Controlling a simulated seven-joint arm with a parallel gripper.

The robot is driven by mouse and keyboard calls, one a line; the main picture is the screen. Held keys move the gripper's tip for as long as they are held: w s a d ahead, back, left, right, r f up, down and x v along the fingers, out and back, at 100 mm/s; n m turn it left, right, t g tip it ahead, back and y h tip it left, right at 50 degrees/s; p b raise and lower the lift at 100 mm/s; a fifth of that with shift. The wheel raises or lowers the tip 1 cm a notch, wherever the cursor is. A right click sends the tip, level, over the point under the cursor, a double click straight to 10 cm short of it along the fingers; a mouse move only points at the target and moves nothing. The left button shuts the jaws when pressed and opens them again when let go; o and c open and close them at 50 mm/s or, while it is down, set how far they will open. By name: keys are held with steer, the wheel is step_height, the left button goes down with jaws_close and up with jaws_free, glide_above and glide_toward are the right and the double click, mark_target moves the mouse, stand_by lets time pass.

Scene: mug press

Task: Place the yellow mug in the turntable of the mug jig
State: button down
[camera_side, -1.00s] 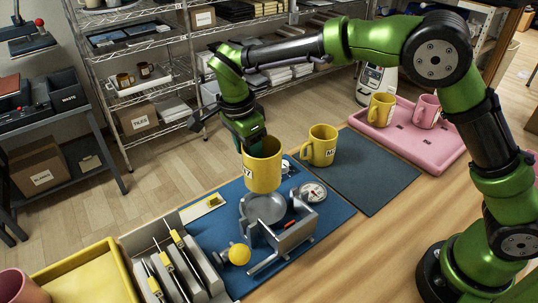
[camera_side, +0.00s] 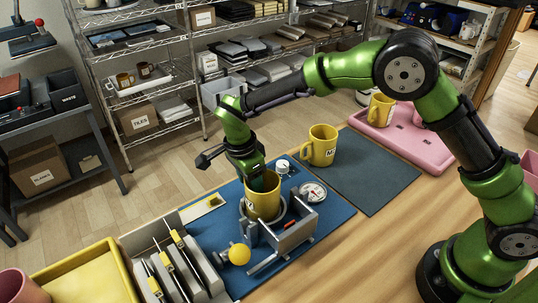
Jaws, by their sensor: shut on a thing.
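A yellow mug (camera_side: 263,203) sits low and roughly upright at the round grey turntable of the mug jig (camera_side: 288,240). The mug hides most of the turntable, so I cannot tell whether its base rests fully on it. My gripper (camera_side: 262,182) is shut on the mug from above, at its rim. The jig's metal frame stands just in front of the mug, and a yellow knob (camera_side: 239,254) is at its left. A second yellow mug (camera_side: 320,146) stands on the dark mat behind and to the right.
A pink tray (camera_side: 412,140) at the back right holds another yellow mug (camera_side: 381,110) and a pink mug. A round dial (camera_side: 313,192) lies right of the jig. A rack of plates (camera_side: 172,262) and a yellow tray (camera_side: 85,277) stand left. The dark mat's (camera_side: 375,175) right part is clear.

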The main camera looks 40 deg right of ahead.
steer(key=shift+c, duration=2.4)
jaws_free()
steer(key=shift+f, duration=0.1)
step_height(320, 180, up, 12)
steer(key=a, duration=0.2)
steer(key=s+d+r+n+t+y, duration=0.1)
steer(key=s+d+r+n, duration=0.2)
steer(key=d+r, duration=0.3)
steer(key=s+d+r+n+t+y, duration=0.1)
steer(key=s+d+n+t, duration=0.2)
steer(key=s, duration=0.6)
steer(key=s+d+r+n+t+y, duration=0.1)
steer(key=s+d+n+t, duration=0.2)
steer(key=s+d+n, duration=0.5)
steer(key=shift+s+d+r+y, duration=0.25)
steer(key=shift+s+d, duration=0.25)
steer(key=shift+s, duration=0.35)
